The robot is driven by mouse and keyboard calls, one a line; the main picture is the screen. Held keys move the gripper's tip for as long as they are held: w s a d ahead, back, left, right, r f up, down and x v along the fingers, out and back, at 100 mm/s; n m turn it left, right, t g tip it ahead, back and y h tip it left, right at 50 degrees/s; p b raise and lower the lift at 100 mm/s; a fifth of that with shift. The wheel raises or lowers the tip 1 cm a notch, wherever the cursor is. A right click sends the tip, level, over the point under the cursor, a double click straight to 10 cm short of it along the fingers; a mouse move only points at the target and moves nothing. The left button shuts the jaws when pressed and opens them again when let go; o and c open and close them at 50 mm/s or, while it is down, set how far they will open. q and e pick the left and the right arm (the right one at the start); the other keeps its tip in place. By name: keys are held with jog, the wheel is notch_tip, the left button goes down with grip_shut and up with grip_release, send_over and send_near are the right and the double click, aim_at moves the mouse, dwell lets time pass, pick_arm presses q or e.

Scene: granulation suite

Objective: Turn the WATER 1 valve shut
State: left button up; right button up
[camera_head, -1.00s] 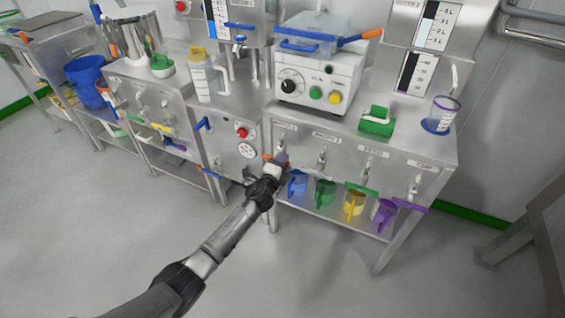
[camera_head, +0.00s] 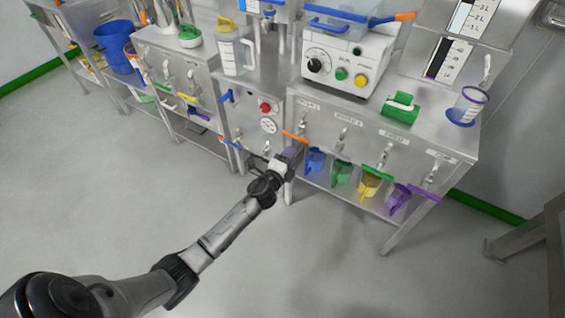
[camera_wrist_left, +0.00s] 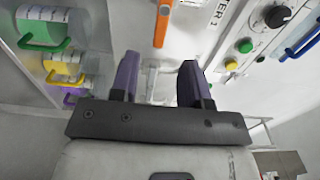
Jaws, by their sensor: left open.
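The WATER 1 valve (camera_head: 303,120) is on the steel front panel, below its label at the panel's left end. Its orange handle (camera_head: 295,136) lies roughly crosswise in the head view. In the left wrist view, the orange handle (camera_wrist_left: 162,25) stands upright beyond the fingers, beside the partly cut-off WATER 1 label (camera_wrist_left: 216,14). My left gripper (camera_head: 287,157) is just below the handle; its purple-grey fingers (camera_wrist_left: 158,82) are open with a gap from the handle. A pale metal piece shows behind the gap; I cannot tell contact. My right gripper is not in view.
A blue jug (camera_head: 315,160) hangs close to the right of my left gripper, with green, yellow and purple jugs further right. A cabinet with a red button (camera_head: 265,107) stands to the left. The floor (camera_head: 330,260) in front is clear.

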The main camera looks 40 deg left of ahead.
pick_arm(q)
jog(key=shift+p+v, duration=0.5)
jog(key=shift+v, duration=1.95)
